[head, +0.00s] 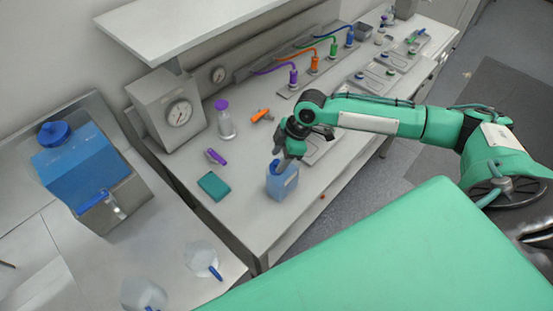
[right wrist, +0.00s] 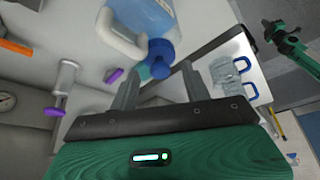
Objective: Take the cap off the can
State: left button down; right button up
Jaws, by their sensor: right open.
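The can (head: 284,184) is a small blue jug standing on the bench near its front edge. In the right wrist view, the can (right wrist: 150,18) has a pale handle and a blue cap (right wrist: 163,52) on its neck. My right gripper (head: 288,152) is at the top of the can. In its wrist view, the open fingers (right wrist: 160,88) point toward the cap, with the cap in front of the gap between them; contact cannot be told. A green arm at upper right there looks like my left one; its dark end (right wrist: 268,25) is too small to read.
A teal block (head: 213,185), a purple-capped bottle (head: 225,122) and an orange tool (head: 262,115) lie or stand nearby. A gauge box (head: 168,110) stands behind. A large blue container (head: 75,155) and clear jugs (head: 202,258) are on the left bench.

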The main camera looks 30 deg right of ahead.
jog(key=shift+a+f, duration=0.2)
jog(key=shift+f, duration=0.35)
grip_shut()
